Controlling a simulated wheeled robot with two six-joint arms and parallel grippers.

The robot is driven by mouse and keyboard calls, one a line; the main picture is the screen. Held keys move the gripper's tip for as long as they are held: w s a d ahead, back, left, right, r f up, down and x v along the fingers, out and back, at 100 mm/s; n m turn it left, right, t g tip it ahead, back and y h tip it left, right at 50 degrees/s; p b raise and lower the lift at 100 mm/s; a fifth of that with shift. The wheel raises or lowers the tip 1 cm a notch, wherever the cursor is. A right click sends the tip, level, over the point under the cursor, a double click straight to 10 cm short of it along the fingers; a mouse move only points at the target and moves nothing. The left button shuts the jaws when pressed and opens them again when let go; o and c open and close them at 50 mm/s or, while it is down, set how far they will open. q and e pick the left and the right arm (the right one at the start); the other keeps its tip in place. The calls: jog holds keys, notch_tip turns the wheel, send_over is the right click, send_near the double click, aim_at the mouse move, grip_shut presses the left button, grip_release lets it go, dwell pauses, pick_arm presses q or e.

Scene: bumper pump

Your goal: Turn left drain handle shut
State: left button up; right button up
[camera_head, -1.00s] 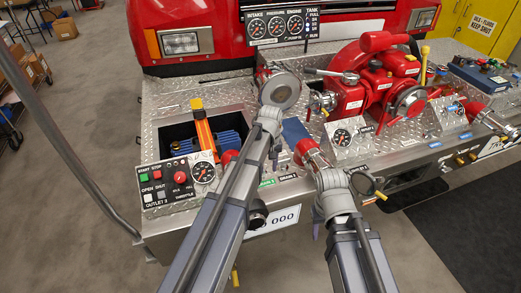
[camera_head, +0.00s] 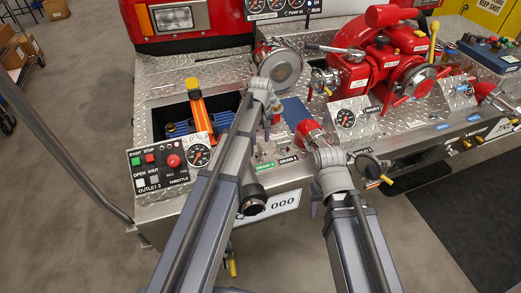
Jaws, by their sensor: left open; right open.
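A small yellow handle (camera_head: 232,267) hangs below the front bumper, just right of my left forearm; it may be the left drain handle, and its valve is hidden. A green drain label (camera_head: 265,166) is on the bumper front above, with a dark one beside it. A second yellow handle (camera_head: 386,180) sticks out under the bumper, right of my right wrist. My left gripper (camera_head: 272,108) is above the bumper deck, far above the lower handle, its fingers mostly hidden. My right gripper (camera_head: 328,160) is by the bumper's front edge, its fingers not clear. I see nothing held in either.
A control panel (camera_head: 172,165) with buttons and a gauge is at left. An orange-and-yellow tool (camera_head: 197,103) lies over an open bin. A red pump (camera_head: 375,65) stands on the deck at right. A grey pole (camera_head: 65,150) rises at left. The floor in front is clear.

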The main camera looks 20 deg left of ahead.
aim_at(261, 147)
pick_arm(q)
notch_tip(261, 147, down, 5)
jog(key=b, duration=0.3)
jog(key=shift+r+b, duration=0.15)
jog(key=shift+b, duration=0.2)
grip_shut()
